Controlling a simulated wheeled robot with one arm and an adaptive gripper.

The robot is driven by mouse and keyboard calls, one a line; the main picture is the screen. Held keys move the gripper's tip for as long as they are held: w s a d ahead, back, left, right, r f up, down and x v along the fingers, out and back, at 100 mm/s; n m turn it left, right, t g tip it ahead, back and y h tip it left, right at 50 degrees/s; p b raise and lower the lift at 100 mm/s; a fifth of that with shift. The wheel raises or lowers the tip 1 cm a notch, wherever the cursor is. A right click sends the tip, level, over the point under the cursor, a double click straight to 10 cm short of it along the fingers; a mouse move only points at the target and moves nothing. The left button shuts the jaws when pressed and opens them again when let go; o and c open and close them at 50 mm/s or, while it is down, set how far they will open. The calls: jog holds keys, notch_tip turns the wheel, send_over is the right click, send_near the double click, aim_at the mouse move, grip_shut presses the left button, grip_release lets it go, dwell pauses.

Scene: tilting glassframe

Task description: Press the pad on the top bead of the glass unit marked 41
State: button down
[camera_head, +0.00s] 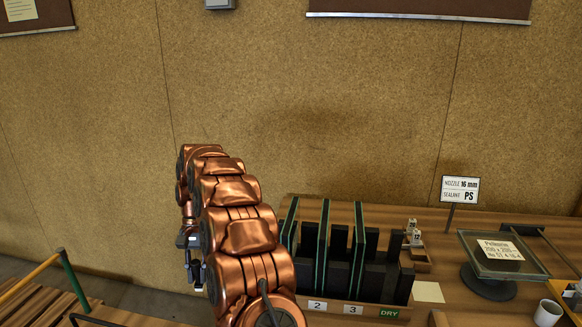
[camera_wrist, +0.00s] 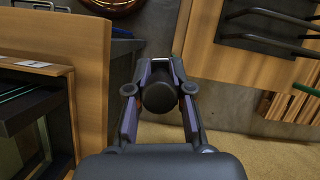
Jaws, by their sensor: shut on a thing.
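My gripper (camera_wrist: 158,88) is shut on a dark round-ended thing (camera_wrist: 158,97) in the wrist view. In the head view the gripper (camera_head: 194,262) hangs at the left of my copper arm, left of the rack and partly hidden. Glass units with green edges (camera_head: 322,245) stand upright in the dark slotted rack (camera_head: 345,309), whose front bears tags 2, 3 and DRY. Another glass unit (camera_head: 520,262) with a paper label lies on a dark round stand at the right; its label is too small to read surely. I cannot make out a mark 41 or a pad.
A sign (camera_head: 460,189) reads nozzle 16 mm, sealant PS. Small numbered blocks (camera_head: 413,235) stand in a wooden holder beside the rack. A white mug (camera_head: 547,313) stands at the lower right. Wooden racks with bars (camera_head: 40,280) stand at the lower left. Floor shows below my gripper.

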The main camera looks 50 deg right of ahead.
jog(key=s+d+r+m+t+p, duration=0.4)
jog(key=d+r+m, duration=0.65)
jog(key=d, duration=0.25)
jog(key=s+d+r+m+t+p, duration=0.3)
jog(key=s+d+r+m, duration=0.2)
jog(key=d+r+m, duration=0.65)
jog(key=shift+n+h, duration=0.3)
jog(key=shift+n, duration=0.5)
jog(key=shift+w+d+f+b, duration=0.1)
jog(key=shift+d+f+b, duration=0.25)
jog(key=shift+f+b, duration=0.45)
jog(key=shift+w+d+f+b, duration=0.1)
jog(key=shift+d+f+b, duration=0.25)
jog(key=shift+f, duration=0.75)
jog(key=shift+d+f+b, duration=0.35)
jog(key=shift+f+b, duration=0.25)
jog(key=shift+f, duration=0.35)
jog(key=shift+f, duration=0.55)
jog(key=shift+r, duration=0.15)
notch_tip(320, 180, up, 7)
jog(key=p, duration=0.4)
